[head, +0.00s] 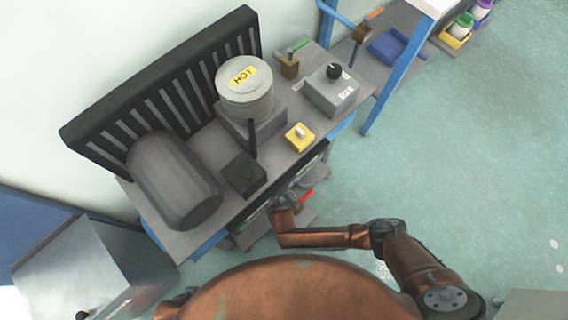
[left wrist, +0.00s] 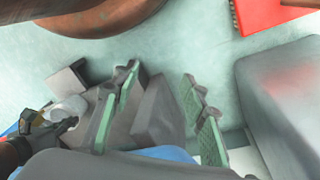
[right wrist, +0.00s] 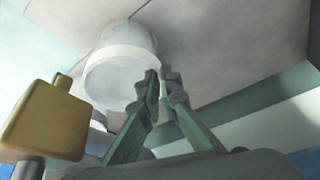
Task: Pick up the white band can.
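A white can (right wrist: 112,72) shows large in the right wrist view, just left of and partly behind the fingertips of my right gripper (right wrist: 160,84). Those fingertips are nearly together, with nothing clearly seen between them. They overlap the can's lower right edge; I cannot tell whether they touch it. A white can-like thing (left wrist: 68,108) also shows in the left wrist view, beside a dark gripper. In the head view my right arm reaches to the table's front edge, where the can is hidden. My left gripper (left wrist: 160,82) has its fingers wide apart and empty.
A yellow block (right wrist: 45,120) stands left of the right gripper. On the table are a pot marked HOT (head: 243,85), a grey cylinder (head: 172,178), a dark box (head: 243,174) and a grey knob box (head: 331,92). Floor to the right is open.

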